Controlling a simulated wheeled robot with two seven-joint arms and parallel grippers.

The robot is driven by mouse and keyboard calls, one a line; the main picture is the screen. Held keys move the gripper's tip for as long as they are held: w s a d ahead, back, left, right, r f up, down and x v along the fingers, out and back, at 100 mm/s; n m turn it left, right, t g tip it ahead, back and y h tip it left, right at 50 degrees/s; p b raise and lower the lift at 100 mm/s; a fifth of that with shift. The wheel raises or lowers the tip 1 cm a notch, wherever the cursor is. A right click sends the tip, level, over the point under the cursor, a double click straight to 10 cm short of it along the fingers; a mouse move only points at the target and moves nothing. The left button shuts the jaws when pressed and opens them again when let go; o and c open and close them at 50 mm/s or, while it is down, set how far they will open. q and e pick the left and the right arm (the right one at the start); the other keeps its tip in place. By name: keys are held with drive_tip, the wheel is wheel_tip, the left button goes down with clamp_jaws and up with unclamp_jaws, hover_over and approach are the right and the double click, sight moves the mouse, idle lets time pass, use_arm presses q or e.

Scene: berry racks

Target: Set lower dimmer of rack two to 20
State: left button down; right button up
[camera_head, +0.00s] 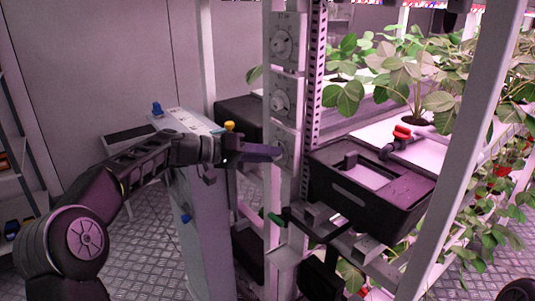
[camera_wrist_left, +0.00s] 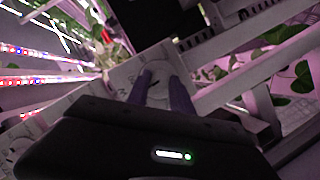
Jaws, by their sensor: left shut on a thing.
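A narrow light panel on the rack post carries round dimmers in a column: an upper dimmer (camera_head: 281,44), a middle dimmer (camera_head: 279,101) and the lowest dimmer, which is mostly hidden behind my left gripper (camera_head: 277,154). My left arm reaches in from the left, and its fingers are at that lowest dimmer. In the left wrist view the two fingers (camera_wrist_left: 166,88) close on the knob in the middle of a pale round dial (camera_wrist_left: 152,62). The dial's setting is too small to read. My right gripper is not in view.
A black box (camera_head: 370,190) is mounted right of the panel, with a red valve handle (camera_head: 402,132) behind it. Leafy plants (camera_head: 410,75) fill the rack at right.

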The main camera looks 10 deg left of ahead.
use_arm(q)
drive_tip(key=shift+f+n+t+h, duration=0.15)
drive_tip(key=shift+n+t+h, duration=0.5)
drive_tip(key=shift+n, duration=1.7)
drive_tip(key=shift+f+n+t+h, duration=0.25)
drive_tip(key=shift+n+h, duration=0.7)
drive_tip(key=shift+n, duration=1.35)
drive_tip(key=shift+f+n+t+h, duration=0.1)
drive_tip(key=shift+n+t+h, duration=0.55)
drive_tip(key=shift+n, duration=1.7)
drive_tip(key=c, duration=1.1)
unclamp_jaws()
drive_tip(key=shift+c, duration=0.2)
drive_tip(key=shift+a, duration=0.15)
drive_tip(key=v, duration=0.7)
drive_tip(key=shift+a+b, duration=0.3)
drive_tip(key=shift+b, duration=0.1)
